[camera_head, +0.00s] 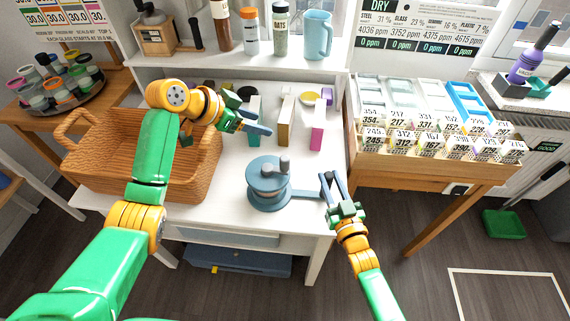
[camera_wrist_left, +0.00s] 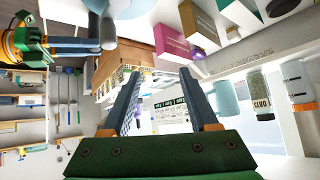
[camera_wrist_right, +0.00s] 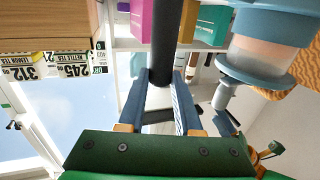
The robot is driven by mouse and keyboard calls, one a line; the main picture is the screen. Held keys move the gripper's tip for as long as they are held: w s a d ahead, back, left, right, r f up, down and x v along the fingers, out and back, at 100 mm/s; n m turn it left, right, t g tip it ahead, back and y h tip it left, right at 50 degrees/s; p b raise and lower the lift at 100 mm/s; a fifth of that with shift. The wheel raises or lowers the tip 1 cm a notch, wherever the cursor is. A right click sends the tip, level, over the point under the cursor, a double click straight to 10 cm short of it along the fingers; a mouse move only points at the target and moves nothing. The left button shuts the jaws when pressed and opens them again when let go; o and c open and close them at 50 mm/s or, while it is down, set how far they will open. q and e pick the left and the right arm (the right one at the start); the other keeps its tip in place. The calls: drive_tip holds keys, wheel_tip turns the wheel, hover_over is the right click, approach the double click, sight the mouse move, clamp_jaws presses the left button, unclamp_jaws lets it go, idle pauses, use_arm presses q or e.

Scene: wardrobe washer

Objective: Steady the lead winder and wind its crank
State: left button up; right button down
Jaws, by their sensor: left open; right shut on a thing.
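The lead winder (camera_head: 267,188) is a blue-grey round reel near the front edge of the white table. Its crank, with a grey knob (camera_head: 284,162), is on top, and a bar handle (camera_head: 308,194) sticks out to the right. My right gripper (camera_head: 333,182) is shut on that handle; in the right wrist view the dark handle (camera_wrist_right: 161,45) runs between the fingers, with the winder (camera_wrist_right: 265,60) beside it. My left gripper (camera_head: 262,128) is open and empty, above the table behind the winder and apart from the crank. Its spread fingers show in the left wrist view (camera_wrist_left: 161,80).
A wicker basket (camera_head: 95,165) stands left, under my left arm. Several upright boxes, including a magenta one (camera_head: 318,138), stand behind the winder. A shelf (camera_head: 235,66) holds jars and a blue pitcher (camera_head: 318,36). A wooden rack of labelled boxes (camera_head: 440,170) is at right.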

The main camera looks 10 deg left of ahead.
use_arm(q)
drive_tip(key=m+g+h, duration=0.1)
drive_tip(key=m+g, duration=0.1)
hover_over(281, 159)
drive_tip(key=shift+f, duration=0.25)
drive_tip(key=shift+d+f, duration=0.15)
drive_tip(key=shift+f, duration=0.2)
wheel_tip(281, 159, down, 7)
drive_tip(key=shift+f, duration=0.1)
drive_tip(key=c, duration=0.8)
